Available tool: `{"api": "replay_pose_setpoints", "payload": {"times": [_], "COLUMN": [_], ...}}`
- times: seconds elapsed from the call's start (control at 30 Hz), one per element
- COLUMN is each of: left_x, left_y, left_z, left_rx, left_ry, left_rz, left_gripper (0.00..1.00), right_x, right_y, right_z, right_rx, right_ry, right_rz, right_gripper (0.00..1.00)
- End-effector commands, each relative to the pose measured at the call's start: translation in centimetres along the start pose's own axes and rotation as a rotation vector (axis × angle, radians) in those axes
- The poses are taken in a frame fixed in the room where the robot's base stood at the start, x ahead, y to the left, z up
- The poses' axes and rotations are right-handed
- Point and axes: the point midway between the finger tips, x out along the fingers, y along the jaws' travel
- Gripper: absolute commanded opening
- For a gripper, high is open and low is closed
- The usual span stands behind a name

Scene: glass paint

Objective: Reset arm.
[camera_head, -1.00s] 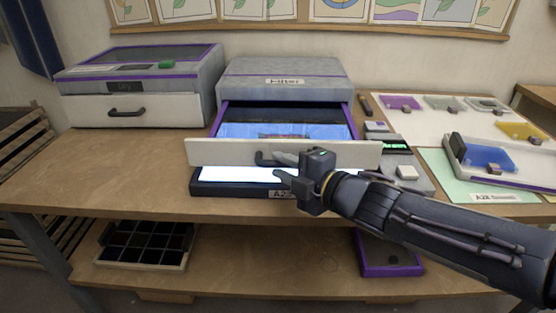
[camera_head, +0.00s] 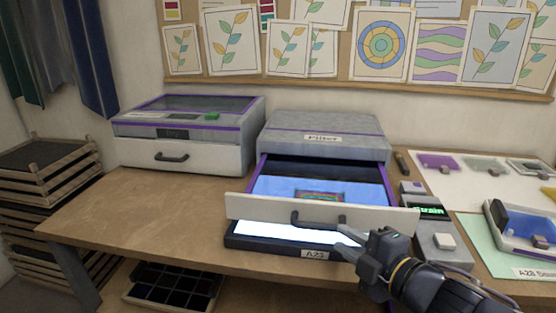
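My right gripper (camera_head: 334,236) comes in from the lower right. Its two fingers are spread apart at the right end of the dark handle (camera_head: 306,217) on the white drawer front (camera_head: 385,219). Whether a finger touches the handle I cannot tell. The drawer belongs to the grey unit labelled "Filter" (camera_head: 322,132) and is pulled out. Inside it lie a blue sheet (camera_head: 275,187) and a small patterned piece (camera_head: 320,197). My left gripper is out of view.
A lit panel (camera_head: 270,231) labelled A23 sits under the open drawer. A second grey unit (camera_head: 185,131) stands left with its drawer shut. A control box (camera_head: 432,236) and a tray with blue glass (camera_head: 520,225) are on the right. The table's left front (camera_head: 150,215) is clear.

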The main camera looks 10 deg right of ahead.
Motion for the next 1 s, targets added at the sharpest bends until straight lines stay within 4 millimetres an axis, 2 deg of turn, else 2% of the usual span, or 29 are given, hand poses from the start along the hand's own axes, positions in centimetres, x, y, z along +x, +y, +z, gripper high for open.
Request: {"api": "replay_pose_setpoints", "payload": {"times": [0.07,0.13,0.2,0.27,0.37,0.47,0.67,0.7,0.73,1.0], "left_x": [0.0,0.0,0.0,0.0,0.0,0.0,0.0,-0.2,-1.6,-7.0], "left_y": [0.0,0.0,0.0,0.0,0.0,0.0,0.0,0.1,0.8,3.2], "left_z": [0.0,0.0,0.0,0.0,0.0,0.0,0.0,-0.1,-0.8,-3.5], "left_rx": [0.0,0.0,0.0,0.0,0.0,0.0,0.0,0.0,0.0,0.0], "left_ry": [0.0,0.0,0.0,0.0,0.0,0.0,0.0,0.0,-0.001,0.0], "left_rz": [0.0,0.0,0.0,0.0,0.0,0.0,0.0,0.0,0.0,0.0], "left_gripper": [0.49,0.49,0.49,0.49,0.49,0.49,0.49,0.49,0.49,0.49], "right_x": [-1.2,-3.1,-5.4,-7.3,-9.8,-11.8,-14.8,-15.4,-15.5,-16.6], "right_y": [-0.2,-1.3,-3.5,-5.7,-9.1,-11.8,-15.6,-15.8,-14.1,-7.8], "right_z": [2.2,4.6,6.3,6.8,6.0,4.2,-1.3,-2.5,-2.6,-3.9], "right_rx": [0.157,0.381,0.647,0.863,1.164,1.414,1.823,1.888,1.875,1.865], "right_ry": [-0.124,-0.273,-0.423,-0.526,-0.651,-0.736,-0.842,-0.856,-0.855,-0.854], "right_rz": [-0.004,-0.019,-0.045,-0.076,-0.139,-0.211,-0.394,-0.434,-0.428,-0.424], "right_gripper": [0.23,0.23,0.23,0.23,0.23,0.23,0.23,0.23,0.23,0.23]}}
